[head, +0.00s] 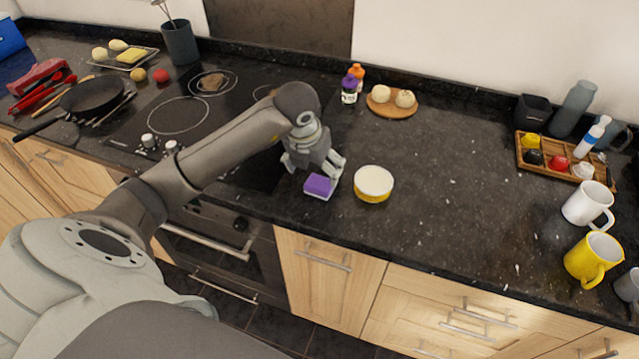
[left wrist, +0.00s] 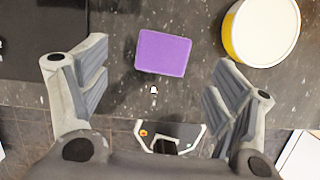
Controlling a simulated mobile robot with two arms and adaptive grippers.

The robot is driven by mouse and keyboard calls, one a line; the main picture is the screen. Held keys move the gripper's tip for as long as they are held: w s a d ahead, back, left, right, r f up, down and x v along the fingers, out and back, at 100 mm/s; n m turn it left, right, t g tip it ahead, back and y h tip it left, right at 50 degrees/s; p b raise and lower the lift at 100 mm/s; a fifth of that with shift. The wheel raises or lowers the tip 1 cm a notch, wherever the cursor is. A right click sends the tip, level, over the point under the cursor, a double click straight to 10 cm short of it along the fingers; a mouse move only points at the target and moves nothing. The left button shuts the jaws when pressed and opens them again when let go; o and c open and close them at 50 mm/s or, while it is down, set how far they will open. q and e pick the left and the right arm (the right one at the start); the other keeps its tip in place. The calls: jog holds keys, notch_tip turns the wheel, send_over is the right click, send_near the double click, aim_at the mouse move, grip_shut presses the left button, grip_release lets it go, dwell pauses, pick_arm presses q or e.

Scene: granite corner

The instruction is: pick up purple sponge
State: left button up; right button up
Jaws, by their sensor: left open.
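The purple sponge (head: 319,186) lies on the dark granite counter near its front edge, just right of the stove. It has a purple top and a pale lower layer in the head view. My left gripper (head: 316,170) is over the counter right at the sponge, its fingers partly hiding the sponge's far side. In the left wrist view the sponge (left wrist: 163,53) shows ahead of and between the spread fingers of my left gripper (left wrist: 152,88). The fingers are open and empty, with a gap on both sides of the sponge. My right gripper is not in view.
A yellow tub with a white lid (head: 373,184) stands close to the right of the sponge. Two small bottles (head: 352,84) and a round board with buns (head: 392,101) are behind. A white mug (head: 588,205) and a yellow mug (head: 594,259) stand far right. The middle counter is clear.

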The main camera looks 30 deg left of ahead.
aim_at(319, 183)
pick_arm(q)
jog(key=shift+w+f, duration=0.1)
jog(key=shift+f, duration=0.3)
jog(key=x, duration=0.1)
jog(key=p+x, duration=0.1)
jog(key=x, duration=0.1)
jog(key=p+x, duration=0.1)
jog(key=shift+d+f, duration=0.25)
jog(key=shift+f, duration=0.55)
jog(key=c, duration=0.9)
